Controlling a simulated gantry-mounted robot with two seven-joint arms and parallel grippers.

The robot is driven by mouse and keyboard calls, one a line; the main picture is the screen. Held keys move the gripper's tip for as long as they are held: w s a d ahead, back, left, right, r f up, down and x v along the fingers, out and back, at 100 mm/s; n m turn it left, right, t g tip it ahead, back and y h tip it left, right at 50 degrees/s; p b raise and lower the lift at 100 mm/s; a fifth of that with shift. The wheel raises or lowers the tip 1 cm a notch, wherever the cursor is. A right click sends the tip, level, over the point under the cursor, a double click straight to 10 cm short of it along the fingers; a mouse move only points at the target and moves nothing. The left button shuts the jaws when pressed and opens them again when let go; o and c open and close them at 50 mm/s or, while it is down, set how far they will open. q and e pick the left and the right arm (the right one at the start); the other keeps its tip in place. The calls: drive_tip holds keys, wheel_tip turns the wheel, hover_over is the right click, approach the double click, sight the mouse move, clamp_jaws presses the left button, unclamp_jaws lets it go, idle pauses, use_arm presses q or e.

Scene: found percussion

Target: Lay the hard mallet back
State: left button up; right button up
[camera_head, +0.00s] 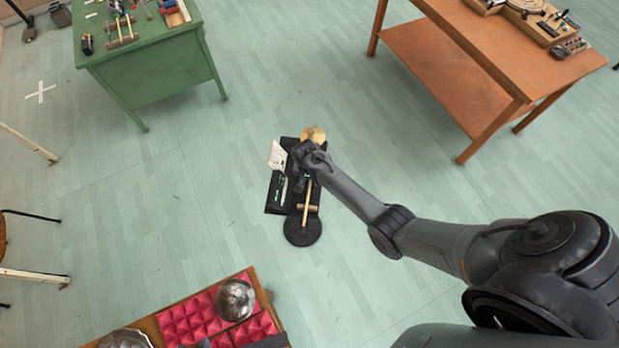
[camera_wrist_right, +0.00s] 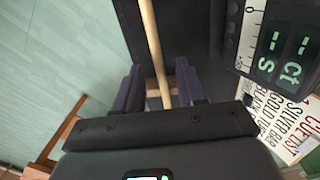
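A pale wooden stick with a short wooden crosspiece (camera_head: 308,208), apparently the hard mallet, shows just below my right gripper (camera_head: 302,158) in the head view. In the right wrist view the mallet's shaft (camera_wrist_right: 151,35) runs down between the two fingers of my right gripper (camera_wrist_right: 157,88). Gaps show on both sides of the shaft, so the fingers look open around it. The mallet's lower end is at the round black pad (camera_head: 302,231); whether it touches is unclear. The mallet's other end is hidden by the gripper.
A black tray (camera_head: 274,207) carries a tuner-like device (camera_wrist_right: 275,45) and a printed card (camera_head: 277,157); a brass disc (camera_head: 313,134) is behind. A green desk (camera_head: 150,75), an orange table (camera_head: 440,75) and a red foam-topped table (camera_head: 190,322) stand around it. Floor between is clear.

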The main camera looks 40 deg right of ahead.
drive_tip(key=shift+r, duration=0.1)
wheel_tip(320, 180, up, 11)
drive_tip(key=shift+w+a+f+p, duration=0.15)
drive_tip(key=shift+w+f+p, duration=0.05)
drive_tip(key=shift+w+p, duration=0.1)
idle(0.4)
